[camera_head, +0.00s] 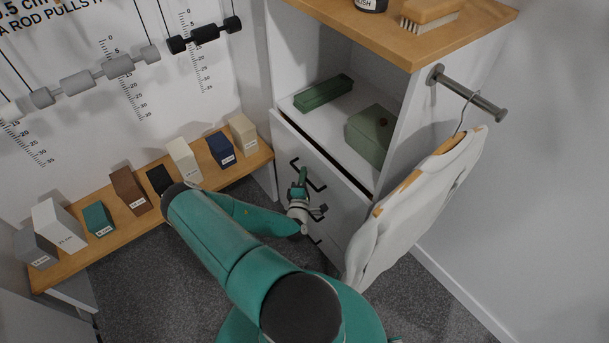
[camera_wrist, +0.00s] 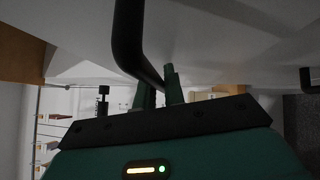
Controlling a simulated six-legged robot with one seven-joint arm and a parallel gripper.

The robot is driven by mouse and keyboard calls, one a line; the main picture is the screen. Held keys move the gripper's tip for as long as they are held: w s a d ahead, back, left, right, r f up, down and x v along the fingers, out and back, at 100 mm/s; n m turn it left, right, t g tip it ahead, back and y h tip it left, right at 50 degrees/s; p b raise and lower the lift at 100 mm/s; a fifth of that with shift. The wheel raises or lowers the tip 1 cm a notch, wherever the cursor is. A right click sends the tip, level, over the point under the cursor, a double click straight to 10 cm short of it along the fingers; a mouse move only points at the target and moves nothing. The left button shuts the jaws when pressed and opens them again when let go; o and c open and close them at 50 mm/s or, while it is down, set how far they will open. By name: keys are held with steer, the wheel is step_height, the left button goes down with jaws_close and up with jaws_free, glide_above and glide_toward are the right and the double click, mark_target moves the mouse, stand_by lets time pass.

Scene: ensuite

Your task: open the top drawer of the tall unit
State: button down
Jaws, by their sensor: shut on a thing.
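The tall unit (camera_head: 392,60) is white with a wooden top. Its top drawer (camera_head: 335,183) has a pale front and a black bar handle (camera_head: 319,186). A thin dark gap runs along the drawer's upper edge; I cannot tell whether the drawer is slightly out. My gripper (camera_head: 301,177) is at the drawer front, shut on this handle. In the wrist view the black handle (camera_wrist: 128,40) comes down and bends between the two green fingers of my gripper (camera_wrist: 159,86). My gripper hides part of the handles and lower fronts.
A white garment (camera_head: 415,210) hangs from a peg (camera_head: 468,93) at the unit's right side. Green boxes (camera_head: 369,135) sit in the open shelf above. A low wooden bench (camera_head: 130,226) with several blocks stands to the left. Carpet is clear between.

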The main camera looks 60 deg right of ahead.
steer(key=w+a, duration=0.5)
steer(key=a, duration=0.5)
steer(key=w+a, duration=0.5)
steer(key=a, duration=0.5)
steer(key=shift+w+a, duration=0.3)
steer(key=shift+w, duration=0.05)
steer(key=c, duration=1.5)
jaws_free()
steer(key=shift+s, duration=0.1)
steer(key=v, duration=1.3)
steer(key=shift+a, duration=0.35)
steer(key=shift+s+a, duration=0.1)
